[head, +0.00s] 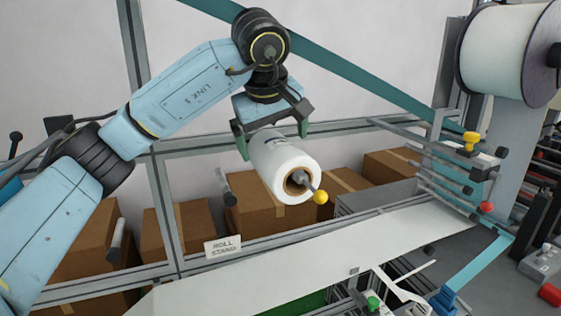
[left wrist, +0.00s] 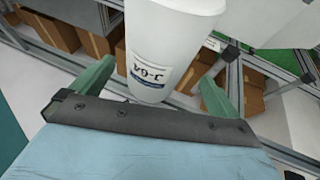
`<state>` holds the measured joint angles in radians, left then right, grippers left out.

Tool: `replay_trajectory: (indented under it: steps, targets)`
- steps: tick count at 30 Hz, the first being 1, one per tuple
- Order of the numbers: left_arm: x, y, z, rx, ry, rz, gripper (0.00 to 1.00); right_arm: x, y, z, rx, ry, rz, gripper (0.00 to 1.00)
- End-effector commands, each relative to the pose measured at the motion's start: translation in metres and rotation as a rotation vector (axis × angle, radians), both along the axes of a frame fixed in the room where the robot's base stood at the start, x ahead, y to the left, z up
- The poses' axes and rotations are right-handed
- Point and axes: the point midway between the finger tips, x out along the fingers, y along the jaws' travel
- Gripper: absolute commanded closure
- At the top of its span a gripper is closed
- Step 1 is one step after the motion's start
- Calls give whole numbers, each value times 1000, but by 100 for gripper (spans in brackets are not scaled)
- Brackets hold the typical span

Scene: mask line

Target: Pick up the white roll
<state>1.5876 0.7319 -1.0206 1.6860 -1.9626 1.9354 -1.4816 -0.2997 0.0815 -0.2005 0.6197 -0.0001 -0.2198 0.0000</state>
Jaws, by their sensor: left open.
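The white roll (head: 277,163) hangs tilted in the middle of the head view, with a brown core and a spindle ending in a yellow knob (head: 320,197) at its near end. It also shows in the left wrist view (left wrist: 172,35), with a printed label (left wrist: 150,72) near its lower end. My left gripper (head: 273,143) is open, with one green finger on each side of the roll's far end. In the left wrist view, gaps show between both fingers (left wrist: 157,82) and the roll. My right gripper is not in view.
A sign reading "ROLL STAND" (head: 223,247) is on the grey frame below the roll. Several cardboard boxes (head: 268,205) sit behind. A white web (head: 330,250) runs across the front. A large white reel (head: 497,50) and rollers with knobs stand at the right.

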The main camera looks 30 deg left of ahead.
Motion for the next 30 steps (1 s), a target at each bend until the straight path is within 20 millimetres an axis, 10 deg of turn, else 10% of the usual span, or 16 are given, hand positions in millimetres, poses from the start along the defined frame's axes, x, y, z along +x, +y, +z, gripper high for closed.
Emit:
replay_trajectory:
  steps: [23, 30]
  targets:
    - [26, 4, -54, -2, 0, 0, 0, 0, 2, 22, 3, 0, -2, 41]
    - [26, 4, -54, -2, 0, 0, 28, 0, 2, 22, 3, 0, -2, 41]
